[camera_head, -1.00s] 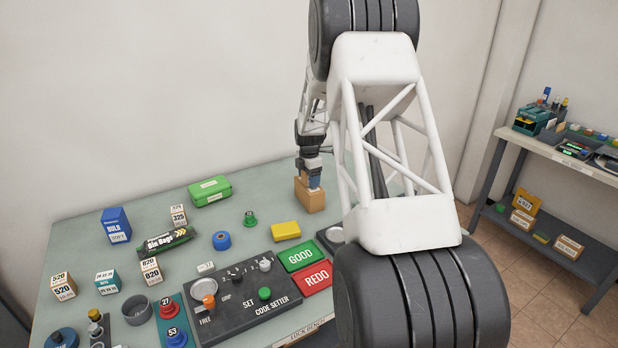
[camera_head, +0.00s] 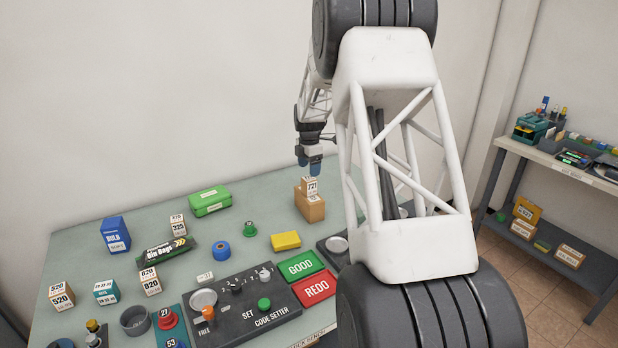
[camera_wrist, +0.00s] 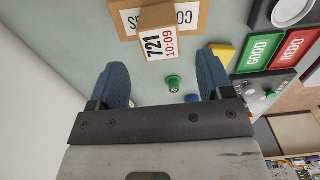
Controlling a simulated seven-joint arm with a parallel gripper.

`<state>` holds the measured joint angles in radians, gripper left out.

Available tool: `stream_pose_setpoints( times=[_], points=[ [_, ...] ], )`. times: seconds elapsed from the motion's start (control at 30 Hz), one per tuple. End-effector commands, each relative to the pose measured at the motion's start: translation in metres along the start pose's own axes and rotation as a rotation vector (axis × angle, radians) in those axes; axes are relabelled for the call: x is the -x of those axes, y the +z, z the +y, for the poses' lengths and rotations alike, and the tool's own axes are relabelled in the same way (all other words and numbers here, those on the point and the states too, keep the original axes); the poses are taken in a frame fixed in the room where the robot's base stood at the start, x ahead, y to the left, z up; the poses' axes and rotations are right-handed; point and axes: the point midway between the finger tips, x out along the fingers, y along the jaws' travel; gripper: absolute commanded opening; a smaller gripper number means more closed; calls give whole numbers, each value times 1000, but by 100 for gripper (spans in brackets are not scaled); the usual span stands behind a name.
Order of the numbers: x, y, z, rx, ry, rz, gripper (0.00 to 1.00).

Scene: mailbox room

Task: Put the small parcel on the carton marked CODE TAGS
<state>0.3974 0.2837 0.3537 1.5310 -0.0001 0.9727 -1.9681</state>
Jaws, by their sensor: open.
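A small brown parcel with a white label reading 721 (camera_head: 311,189) rests on top of a brown carton (camera_head: 309,209) at the back of the bench. In the wrist view the parcel (camera_wrist: 165,45) covers the middle of the carton's label (camera_wrist: 188,18), leaving only its end letters readable. My gripper (camera_head: 309,164) is above the parcel and apart from it. In the wrist view my gripper (camera_wrist: 163,78) is open, with nothing between its two blue fingers.
A yellow block (camera_head: 286,241), a green box (camera_head: 209,200), a blue roll (camera_head: 222,250) and a black bag roll (camera_head: 166,252) lie left of the carton. The code setter panel (camera_head: 245,302) and the GOOD pad (camera_head: 300,265) are in front. A shelf unit (camera_head: 560,170) stands right.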

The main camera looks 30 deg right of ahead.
Motion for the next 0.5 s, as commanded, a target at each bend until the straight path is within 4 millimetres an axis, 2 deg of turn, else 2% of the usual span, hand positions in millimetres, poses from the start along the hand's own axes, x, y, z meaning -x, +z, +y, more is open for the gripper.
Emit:
stream_pose_setpoints(
  times=[0.2,0.5],
  points=[
    [27,0,0,0,1,0,73],
    [37,0,0,0,0,0,73]
  ],
)
